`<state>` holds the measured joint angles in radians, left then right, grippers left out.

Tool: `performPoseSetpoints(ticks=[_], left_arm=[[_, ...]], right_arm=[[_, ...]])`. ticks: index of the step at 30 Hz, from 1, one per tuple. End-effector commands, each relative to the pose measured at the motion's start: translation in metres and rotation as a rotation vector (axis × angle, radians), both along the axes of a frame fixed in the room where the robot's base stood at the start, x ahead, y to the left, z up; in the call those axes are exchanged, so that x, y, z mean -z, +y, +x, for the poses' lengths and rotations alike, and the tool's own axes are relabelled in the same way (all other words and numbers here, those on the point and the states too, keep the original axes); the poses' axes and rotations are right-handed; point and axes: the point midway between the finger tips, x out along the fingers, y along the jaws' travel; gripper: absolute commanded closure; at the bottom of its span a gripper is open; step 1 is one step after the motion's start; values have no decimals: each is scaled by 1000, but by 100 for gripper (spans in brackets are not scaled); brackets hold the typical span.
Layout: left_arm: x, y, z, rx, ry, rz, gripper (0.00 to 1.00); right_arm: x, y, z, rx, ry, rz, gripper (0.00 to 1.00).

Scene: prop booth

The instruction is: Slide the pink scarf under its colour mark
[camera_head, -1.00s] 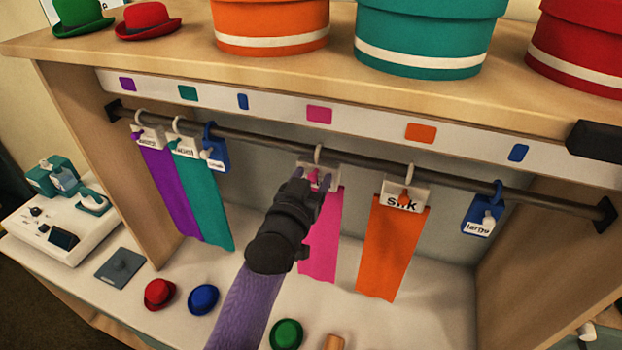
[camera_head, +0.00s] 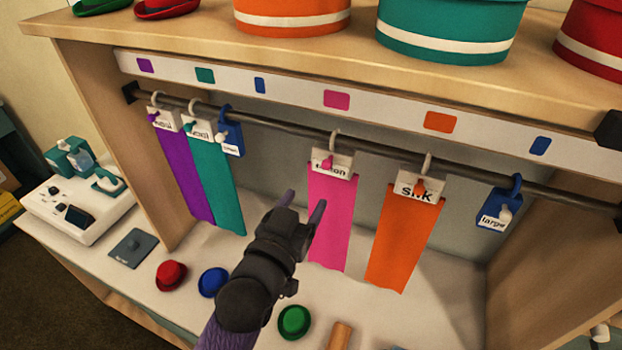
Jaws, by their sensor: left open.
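The pink scarf (camera_head: 331,225) hangs from a white labelled hanger card (camera_head: 331,163) on the dark rail (camera_head: 290,129). The pink colour mark (camera_head: 337,100) is on the white strip above, and the scarf's hook sits almost directly below it. My left gripper (camera_head: 303,204) is open and empty, in front of the scarf's left edge and below its card. No fabric shows between its fingers. My right gripper is not in view.
The orange scarf (camera_head: 403,240) hangs to the right, then a blue tag (camera_head: 497,210). Purple (camera_head: 186,175) and teal (camera_head: 217,185) scarves and another blue tag (camera_head: 230,138) hang at left. Small hats, such as a green one (camera_head: 294,321), lie on the counter below.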

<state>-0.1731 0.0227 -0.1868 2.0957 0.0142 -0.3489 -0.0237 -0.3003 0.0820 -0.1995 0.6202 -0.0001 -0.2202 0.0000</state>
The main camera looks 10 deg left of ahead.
Motion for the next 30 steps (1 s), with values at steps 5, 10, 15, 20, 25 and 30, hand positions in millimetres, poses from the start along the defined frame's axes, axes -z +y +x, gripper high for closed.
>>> performPoseSetpoints(ticks=[5, 10, 15, 20, 25, 30], left_arm=[[16, 3, -8, -2, 91, 20, 38], [84, 22, -67, -16, 546, 115, 38], [127, 43, -148, -32, 976, 203, 38], [165, 57, -204, -44, 1258, 259, 38], [263, 55, -198, -37, 1287, 266, 38], [377, 56, -207, -28, 1329, 280, 38]], right_arm=[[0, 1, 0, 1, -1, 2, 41], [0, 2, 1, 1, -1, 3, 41], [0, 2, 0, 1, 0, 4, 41], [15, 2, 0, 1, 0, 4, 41], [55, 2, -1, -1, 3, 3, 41], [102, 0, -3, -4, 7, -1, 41]])
